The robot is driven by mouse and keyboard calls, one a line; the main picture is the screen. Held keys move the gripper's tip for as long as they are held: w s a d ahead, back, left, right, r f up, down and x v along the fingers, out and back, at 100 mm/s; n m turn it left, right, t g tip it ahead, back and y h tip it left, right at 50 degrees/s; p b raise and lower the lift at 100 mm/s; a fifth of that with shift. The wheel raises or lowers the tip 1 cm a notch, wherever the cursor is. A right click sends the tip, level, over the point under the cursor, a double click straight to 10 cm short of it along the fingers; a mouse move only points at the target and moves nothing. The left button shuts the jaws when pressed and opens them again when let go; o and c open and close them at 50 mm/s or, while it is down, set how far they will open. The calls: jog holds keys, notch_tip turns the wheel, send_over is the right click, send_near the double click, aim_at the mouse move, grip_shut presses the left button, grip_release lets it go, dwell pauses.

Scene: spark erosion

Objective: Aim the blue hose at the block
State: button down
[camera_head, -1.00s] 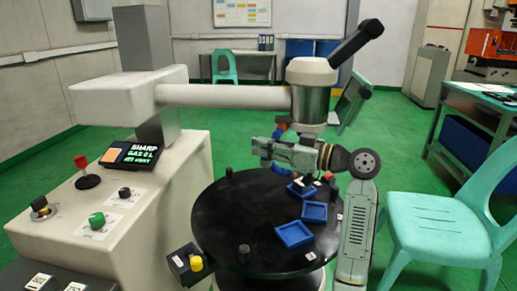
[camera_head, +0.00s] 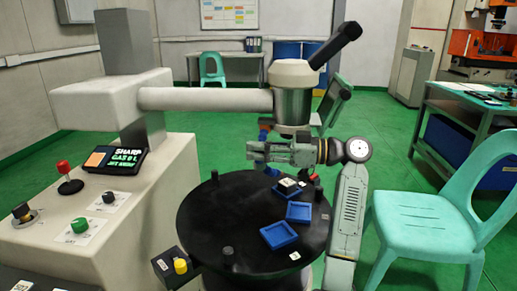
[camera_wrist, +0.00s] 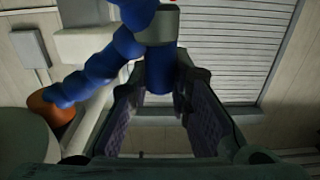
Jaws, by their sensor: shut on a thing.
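The blue segmented hose (camera_wrist: 105,65) starts at an orange base (camera_wrist: 52,108) in the wrist view and bends up and across to my gripper (camera_wrist: 162,88). My gripper is shut on the hose near its end, with the blue segment (camera_wrist: 160,68) between the fingertips. In the head view my gripper (camera_head: 252,151) is small, under the machine head and above the round black table (camera_head: 215,215). A little blue of the hose (camera_head: 263,135) shows behind it. A pale block (camera_head: 288,183) sits at the farthest blue tray. Where the hose tip points cannot be told.
Two more blue trays, one at the middle (camera_head: 298,212) and one nearer (camera_head: 279,235), lie on the table. Dark posts (camera_head: 228,253) stand near its edge. The machine head (camera_head: 293,95) hangs close above my arm. A green chair (camera_head: 425,225) stands at right.

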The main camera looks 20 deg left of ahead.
jog(key=c, duration=1.7)
grip_release()
jog(key=shift+a+t, duration=0.1)
jog(key=shift+t, duration=0.2)
